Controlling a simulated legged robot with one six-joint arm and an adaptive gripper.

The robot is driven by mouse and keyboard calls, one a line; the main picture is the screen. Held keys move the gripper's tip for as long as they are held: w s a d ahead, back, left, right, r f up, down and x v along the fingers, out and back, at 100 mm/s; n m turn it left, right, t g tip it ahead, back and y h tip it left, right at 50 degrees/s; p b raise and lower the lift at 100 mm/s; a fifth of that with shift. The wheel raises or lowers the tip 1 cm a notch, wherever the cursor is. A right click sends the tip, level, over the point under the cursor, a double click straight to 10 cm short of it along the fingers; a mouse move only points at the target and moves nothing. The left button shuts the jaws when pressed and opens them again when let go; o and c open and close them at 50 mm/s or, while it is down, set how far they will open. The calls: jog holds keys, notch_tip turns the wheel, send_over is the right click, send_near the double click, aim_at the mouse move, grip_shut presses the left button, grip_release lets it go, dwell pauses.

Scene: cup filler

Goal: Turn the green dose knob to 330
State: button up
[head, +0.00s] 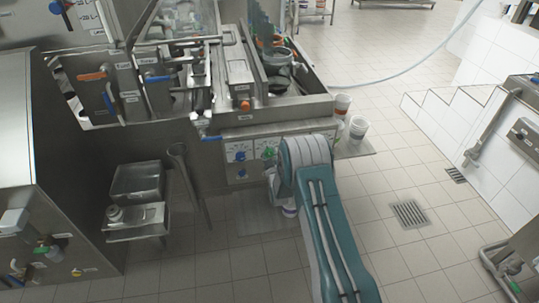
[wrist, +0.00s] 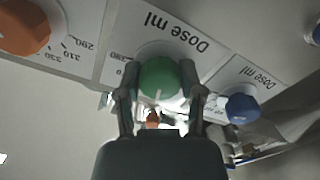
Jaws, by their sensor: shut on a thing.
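The green dose knob (wrist: 158,80) sits on a white label plate marked "Dose ml", which appears upside down in the wrist view. The knob has a pale pointer line on its lower part. My gripper (wrist: 160,98) has one finger on each side of the knob and is shut on it. In the head view the green knob (head: 268,153) shows on the front panel, just left of my teal and white arm. My gripper is hidden behind the arm there.
In the wrist view an orange knob (wrist: 24,26) is on the left and a blue knob (wrist: 241,108) on the right. In the head view, blue knobs (head: 240,156) sit left of the green one. Cups (head: 357,128) stand on a plate at the panel's right. The tiled floor (head: 400,180) is open.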

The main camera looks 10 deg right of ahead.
jog(key=o, duration=1.2)
jog(key=shift+a+f, duration=0.1)
jog(key=shift+f, duration=0.2)
jog(key=shift+r, duration=0.15)
jog(key=shift+s, duration=0.15)
jog(key=s, duration=1.1)
jog(key=shift+s, duration=0.35)
jog(key=shift+c, duration=0.2)
